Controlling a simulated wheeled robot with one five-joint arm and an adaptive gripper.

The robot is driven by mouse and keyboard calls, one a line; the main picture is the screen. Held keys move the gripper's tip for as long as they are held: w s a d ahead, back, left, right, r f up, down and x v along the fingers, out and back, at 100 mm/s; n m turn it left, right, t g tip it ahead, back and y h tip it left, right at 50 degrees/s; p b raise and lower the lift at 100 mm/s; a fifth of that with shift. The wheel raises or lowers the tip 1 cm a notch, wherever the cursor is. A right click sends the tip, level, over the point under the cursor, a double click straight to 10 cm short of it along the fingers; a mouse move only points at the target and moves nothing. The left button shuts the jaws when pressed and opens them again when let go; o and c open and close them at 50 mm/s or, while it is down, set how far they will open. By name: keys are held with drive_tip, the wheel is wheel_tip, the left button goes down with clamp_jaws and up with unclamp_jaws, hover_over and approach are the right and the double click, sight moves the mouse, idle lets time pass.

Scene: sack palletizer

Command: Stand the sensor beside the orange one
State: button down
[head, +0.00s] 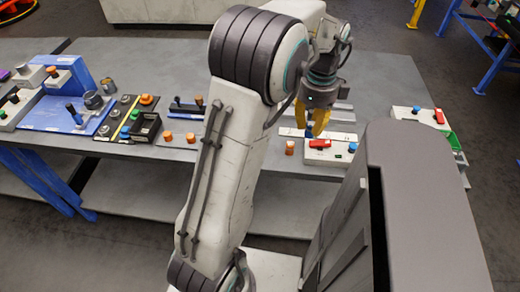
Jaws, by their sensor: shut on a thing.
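My gripper (315,124) has yellow fingers pointing down over the right part of the grey table. It is shut on a small dark blue thing (309,132), perhaps the sensor, mostly hidden by the fingers. A small orange cylinder (290,147) stands on the table just to the left of and nearer than the gripper. Two more small orange pieces, a left one (167,136) and a right one (190,138), stand farther left, beyond my arm. I cannot tell which orange piece is the task's orange one, or whether the held thing touches the surface below.
A white control box (322,158) with a red switch sits just below the gripper. Another white box (412,115) with a red switch is at the right edge. Blue and black control panels (62,118) crowd the left. The grey table (385,75) is clear behind the gripper.

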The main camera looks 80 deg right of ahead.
drive_tip(key=w+f, duration=0.2)
drive_tip(key=w, duration=0.1)
drive_tip(key=w+d+f, duration=0.1)
drive_tip(key=w+f, duration=0.1)
drive_tip(key=w, duration=0.2)
drive_tip(key=w+f, duration=0.2)
drive_tip(key=w, duration=0.1)
drive_tip(key=shift+w+d+f, duration=0.35)
drive_tip(key=shift+f, duration=2.05)
drive_tip(key=shift+f, duration=0.2)
drive_tip(key=c, duration=1.2)
unclamp_jaws()
drive_tip(key=shift+r, duration=0.15)
wheel_tip(320, 180, up, 12)
drive_tip(key=shift+r+p, duration=0.1)
drive_tip(key=shift+p, duration=0.5)
